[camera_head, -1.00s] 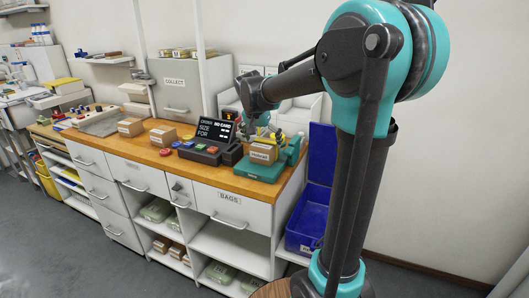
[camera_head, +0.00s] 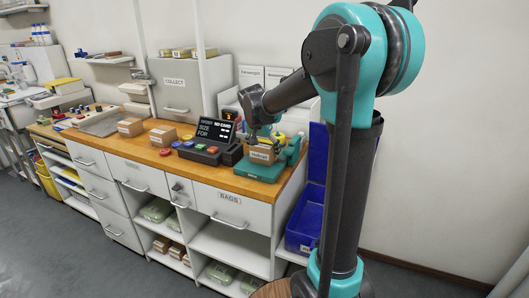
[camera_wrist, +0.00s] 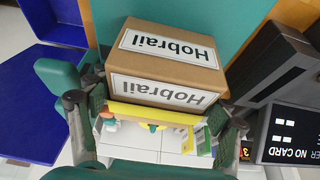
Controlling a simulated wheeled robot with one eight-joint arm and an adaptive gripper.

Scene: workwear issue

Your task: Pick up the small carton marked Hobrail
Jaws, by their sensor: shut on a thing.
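The small brown carton marked Hobrail (camera_wrist: 167,62) fills the upper middle of the wrist view, with white labels on two faces. My gripper (camera_wrist: 157,107) has one finger at each side of it and is shut on it. In the head view the carton (camera_head: 262,155) is at the green stand (camera_head: 258,171) on the right end of the wooden counter, with my gripper (camera_head: 263,138) over it. Whether its underside touches the stand cannot be told.
A black order display (camera_head: 215,131) and a button box (camera_head: 199,152) stand just left of the stand. Other cartons (camera_head: 163,136) lie farther left on the counter (camera_head: 100,140). A blue bin (camera_head: 305,225) stands to the right, below counter height.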

